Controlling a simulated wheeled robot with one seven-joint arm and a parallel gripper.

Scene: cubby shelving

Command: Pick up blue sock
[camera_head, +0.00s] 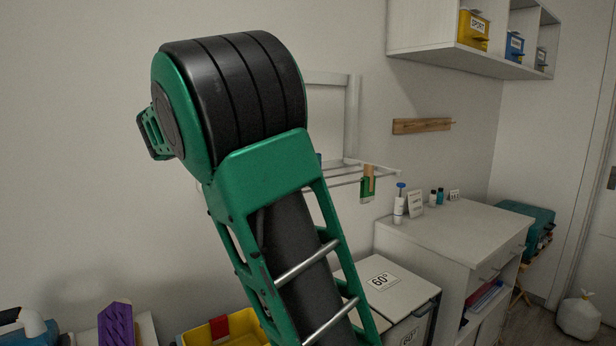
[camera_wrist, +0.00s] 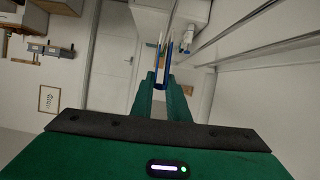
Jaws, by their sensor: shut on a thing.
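In the wrist view, my gripper (camera_wrist: 163,82) has its two green fingers close together around a thin blue thing, the blue sock (camera_wrist: 159,77), seen nearly edge-on between the fingertips. Most of the sock is hidden by the fingers or foreshortened. In the head view, my large green and black arm fills the middle and hides the gripper. A small bit of blue shows at the arm's right edge; I cannot tell whether it is the sock.
A white wall rack (camera_head: 382,168) stands behind my arm, with a green and brown item (camera_head: 368,188) hanging from it. A white counter (camera_head: 455,233) carries small bottles. A wall shelf (camera_head: 470,62) is at upper right. A yellow bin (camera_head: 195,335) is below.

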